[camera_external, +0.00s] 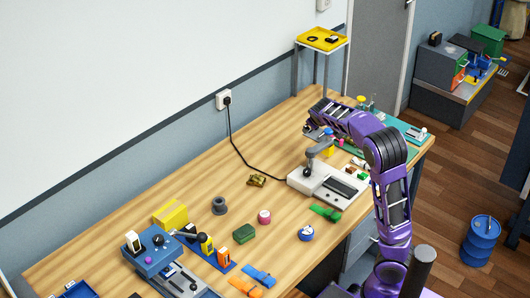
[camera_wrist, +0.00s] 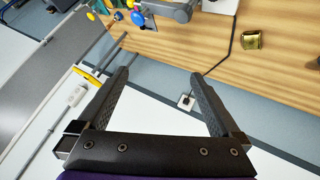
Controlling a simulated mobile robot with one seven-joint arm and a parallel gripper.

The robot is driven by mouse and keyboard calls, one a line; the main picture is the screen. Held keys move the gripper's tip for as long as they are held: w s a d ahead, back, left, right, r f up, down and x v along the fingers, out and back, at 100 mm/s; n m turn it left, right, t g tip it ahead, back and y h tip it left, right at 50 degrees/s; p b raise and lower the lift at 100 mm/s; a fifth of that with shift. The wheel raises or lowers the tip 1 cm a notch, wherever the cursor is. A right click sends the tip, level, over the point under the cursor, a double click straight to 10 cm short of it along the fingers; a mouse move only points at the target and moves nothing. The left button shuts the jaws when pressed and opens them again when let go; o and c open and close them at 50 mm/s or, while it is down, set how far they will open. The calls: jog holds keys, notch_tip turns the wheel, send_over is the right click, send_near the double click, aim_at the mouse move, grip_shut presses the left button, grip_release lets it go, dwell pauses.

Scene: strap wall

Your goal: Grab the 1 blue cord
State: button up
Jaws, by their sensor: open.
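A short blue strap (camera_external: 257,275), probably the blue cord, lies on the wooden workbench (camera_external: 190,195) near its front edge, at the lower middle of the external view. It lies close beside an orange strap (camera_external: 245,288). I cannot make out the blue strap in the wrist view. My gripper (camera_wrist: 160,76) is open and empty in the wrist view, with bare wall and a socket beyond its fingers. In the external view my arm reaches over the far right part of the bench, well away from the blue strap. The fingers are hard to make out there.
A blue-and-grey machine (camera_external: 160,255) and a blue rack of tools (camera_external: 207,247) stand left of the straps. A green box (camera_external: 244,233), pink roll (camera_external: 264,217) and green strap (camera_external: 325,213) lie further back. A white device (camera_external: 328,186) stands near my arm.

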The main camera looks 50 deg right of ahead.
jog(key=s+d+f+m+g+y, duration=0.2)
jog(key=s+f+m+g+y, duration=0.6)
jog(key=s+f, duration=1.05)
jog(key=s+a+f+m+t+y, duration=0.2)
jog(key=s+a+f+m+y, duration=0.1)
jog(key=s+a+f+m, duration=0.3)
jog(key=m+t+y, duration=0.5)
jog(key=m+t, duration=0.4)
jog(key=m, duration=0.2)
send_near(309, 230)
jog(key=x, duration=0.4)
jog(key=shift+w+a+f, duration=0.1)
jog(key=shift+f, duration=0.25)
jog(key=shift+r+x, duration=0.1)
jog(key=shift+x, duration=1.45)
jog(key=shift+r+x, duration=0.15)
jog(key=shift+x, duration=1.4)
jog(key=shift+a, duration=0.1)
jog(key=shift+c, duration=0.3)
